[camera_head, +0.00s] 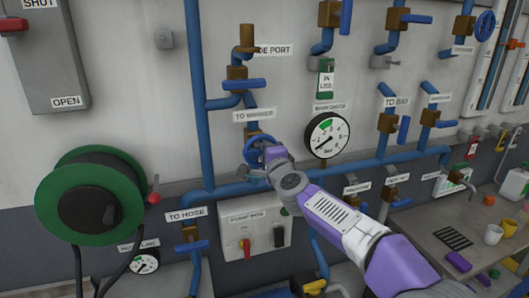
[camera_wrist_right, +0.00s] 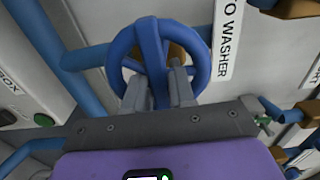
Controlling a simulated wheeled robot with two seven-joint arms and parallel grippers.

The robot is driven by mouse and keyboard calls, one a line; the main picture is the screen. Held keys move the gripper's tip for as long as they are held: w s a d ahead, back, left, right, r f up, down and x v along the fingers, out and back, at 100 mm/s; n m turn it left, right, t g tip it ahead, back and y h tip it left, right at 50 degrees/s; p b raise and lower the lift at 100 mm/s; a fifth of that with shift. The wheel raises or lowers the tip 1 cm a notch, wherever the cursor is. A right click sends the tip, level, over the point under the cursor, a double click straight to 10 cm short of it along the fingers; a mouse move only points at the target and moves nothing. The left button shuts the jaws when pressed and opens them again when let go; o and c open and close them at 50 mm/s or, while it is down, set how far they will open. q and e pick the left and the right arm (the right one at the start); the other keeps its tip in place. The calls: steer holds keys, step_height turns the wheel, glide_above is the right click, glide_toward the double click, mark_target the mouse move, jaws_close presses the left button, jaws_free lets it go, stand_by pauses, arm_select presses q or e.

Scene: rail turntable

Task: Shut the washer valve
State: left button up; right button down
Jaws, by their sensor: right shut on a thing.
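The washer valve's round blue handwheel (camera_wrist_right: 203,58) sits on a brass body, beside the "TO WASHER" label (camera_wrist_right: 228,38) in the wrist view. In the head view the handwheel (camera_head: 256,146) is partly hidden by my right gripper (camera_head: 266,157), below its label (camera_head: 254,115). My right gripper (camera_wrist_right: 161,90) is shut on the handwheel, its two grey fingers on either side of a spoke at the near part of the rim. The turn position of the valve cannot be read. My left gripper is not in view.
A green hose reel (camera_head: 60,205) stands at the left. A pressure gauge (camera_head: 327,135) is right of the handwheel, and a grey switch box (camera_head: 255,235) is below it. Several blue lever valves and pipes crowd the wall. A workbench (camera_head: 440,215) with mugs is at the right.

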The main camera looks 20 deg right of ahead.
stand_by(0.3)
steer(key=c, duration=1)
jaws_free()
steer(key=shift+c, duration=0.2)
steer(key=s+b, duration=0.1)
steer(key=s, duration=0.6)
steer(key=shift+s, duration=0.3)
steer(key=shift+d, duration=0.1)
